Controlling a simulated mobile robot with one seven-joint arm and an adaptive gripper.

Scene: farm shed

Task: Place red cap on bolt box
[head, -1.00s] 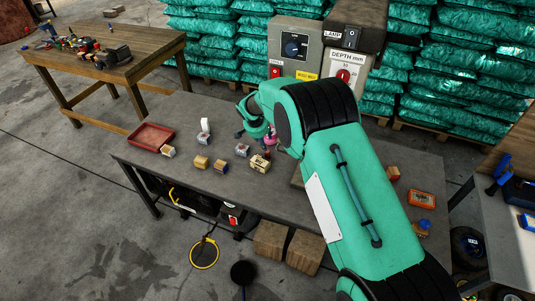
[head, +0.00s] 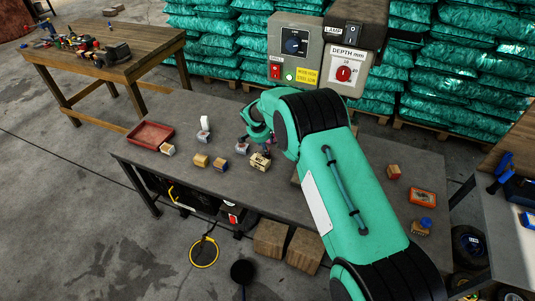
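My gripper (head: 266,143) is over the middle of the grey workbench, beside my green arm. Its fingers are small and mostly hidden by the wrist, so I cannot tell whether they are open or shut. A small dark reddish spot shows by the fingers; I cannot tell if it is the red cap. Just below stands a tan box with a dark printed label (head: 260,162), possibly the bolt box; its label is too small to read. Whether the gripper touches it is unclear. A small wooden box with a red top (head: 393,172) stands to the right of my arm.
Several small boxes stand left of the gripper, including a yellowish one (head: 201,160), near a red tray (head: 150,134). An orange-red box (head: 422,197) and a blue-topped box (head: 424,223) are at right. A control panel (head: 295,48) stands behind.

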